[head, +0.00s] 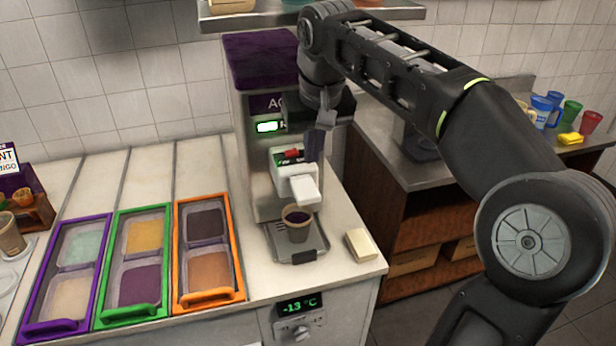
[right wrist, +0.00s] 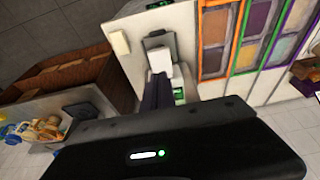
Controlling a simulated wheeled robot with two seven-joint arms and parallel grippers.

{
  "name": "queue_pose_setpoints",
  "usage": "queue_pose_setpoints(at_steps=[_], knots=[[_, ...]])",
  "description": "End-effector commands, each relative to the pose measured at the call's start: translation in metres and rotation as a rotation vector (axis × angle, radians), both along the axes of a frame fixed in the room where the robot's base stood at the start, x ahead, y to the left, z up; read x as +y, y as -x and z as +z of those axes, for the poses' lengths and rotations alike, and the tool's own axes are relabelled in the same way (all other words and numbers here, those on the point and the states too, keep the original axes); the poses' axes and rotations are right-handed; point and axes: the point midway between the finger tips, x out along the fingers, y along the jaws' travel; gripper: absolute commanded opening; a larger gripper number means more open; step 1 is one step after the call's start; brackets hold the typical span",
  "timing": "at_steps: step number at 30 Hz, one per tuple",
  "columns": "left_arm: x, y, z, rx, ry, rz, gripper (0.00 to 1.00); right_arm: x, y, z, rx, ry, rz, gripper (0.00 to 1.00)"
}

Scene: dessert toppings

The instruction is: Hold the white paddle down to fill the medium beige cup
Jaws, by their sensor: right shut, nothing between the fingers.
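The white paddle (head: 305,191) sticks out from the front of the dispensing machine (head: 265,90), above the cup. It also shows as a white block in the right wrist view (right wrist: 161,62). A small beige cup (head: 298,230) stands upright on the drip tray under the paddle, with dark purple visible inside its rim. My right gripper (head: 314,155) is shut and empty, pointing down just above and behind the paddle. I cannot tell whether its fingertips touch the paddle. The cup is not clear in the right wrist view. My left gripper is out of view.
The drip tray (head: 277,256) sits at the machine's foot, with a pale block (head: 361,245) to its right. Topping bins in purple, green (head: 113,310) and orange frames lie to the left. Colored cups and a yellow sponge (head: 570,139) are on the right-hand counter.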

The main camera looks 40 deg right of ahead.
Motion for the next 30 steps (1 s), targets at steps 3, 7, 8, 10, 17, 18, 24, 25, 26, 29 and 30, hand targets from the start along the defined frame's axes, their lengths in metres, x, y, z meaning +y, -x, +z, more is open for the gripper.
queue_pose_setpoints(at_steps=[3, 7, 8, 10, 17, 18, 24, 25, 26, 29, 30], knots=[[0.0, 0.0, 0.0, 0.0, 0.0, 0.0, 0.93, 0.0, 0.001, -0.001, 0.003, -0.003, -0.005, 0.0], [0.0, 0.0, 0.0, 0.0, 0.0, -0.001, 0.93, 0.0, 0.0, -0.001, 0.003, -0.002, -0.004, 0.0], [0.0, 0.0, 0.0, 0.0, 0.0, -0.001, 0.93, 0.0, 0.0, -0.001, 0.003, -0.002, -0.004, 0.0], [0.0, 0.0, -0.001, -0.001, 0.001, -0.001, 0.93, 0.0, 0.0, -0.002, 0.003, -0.002, -0.004, 0.0], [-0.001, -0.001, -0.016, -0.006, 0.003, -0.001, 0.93, -0.001, -0.004, -0.019, 0.002, -0.003, -0.003, 0.0], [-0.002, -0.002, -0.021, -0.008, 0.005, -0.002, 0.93, -0.001, -0.005, -0.024, 0.003, -0.003, -0.003, 0.0], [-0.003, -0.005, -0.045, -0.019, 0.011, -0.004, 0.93, -0.004, -0.013, -0.057, 0.004, -0.003, -0.003, 0.0], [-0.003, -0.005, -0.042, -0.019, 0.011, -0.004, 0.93, -0.005, -0.014, -0.058, 0.005, -0.003, -0.003, 0.0], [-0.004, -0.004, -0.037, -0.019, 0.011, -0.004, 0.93, -0.005, -0.016, -0.06, 0.006, -0.003, -0.004, 0.0], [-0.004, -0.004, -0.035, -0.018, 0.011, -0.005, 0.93, -0.007, -0.02, -0.075, 0.006, -0.003, -0.003, 0.0], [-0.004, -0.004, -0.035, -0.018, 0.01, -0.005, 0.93, -0.007, -0.022, -0.08, 0.006, -0.003, -0.003, 0.0]])
